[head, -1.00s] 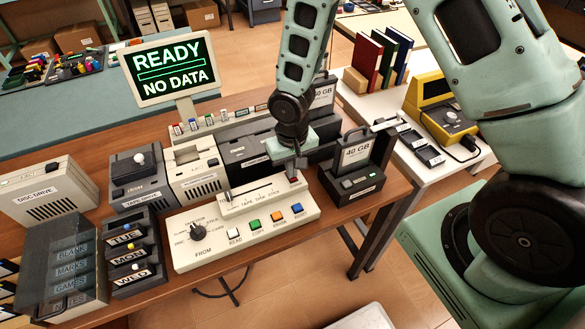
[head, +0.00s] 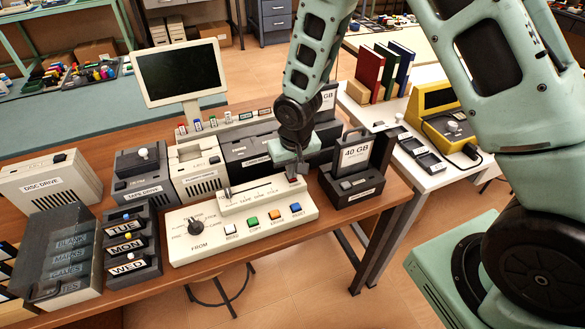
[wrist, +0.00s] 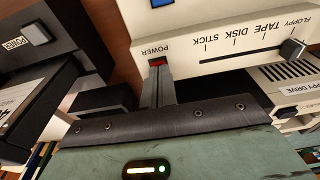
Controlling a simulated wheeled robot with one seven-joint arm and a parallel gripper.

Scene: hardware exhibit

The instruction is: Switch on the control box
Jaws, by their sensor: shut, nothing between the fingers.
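The control box (head: 250,232) is a cream panel on the wooden table, with a FROM knob (head: 195,227), several coloured buttons and a slider on a raised back part. Its red POWER switch (wrist: 156,61) sits at one end of that raised part, beside the slider scale. My gripper (head: 293,173) is shut and empty, pointing down at the switch. In the wrist view its fingertips (wrist: 158,76) are at the red switch and partly cover it; I cannot tell whether they press it. The monitor (head: 180,72) behind the box is dark.
A black 40 GB disk unit (head: 353,184) stands close to the right of the box. Drives, such as the tape drive (head: 142,180), stand behind and left, with the TUE/MON/WED holder (head: 130,244). A white table (head: 440,178) is at the right.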

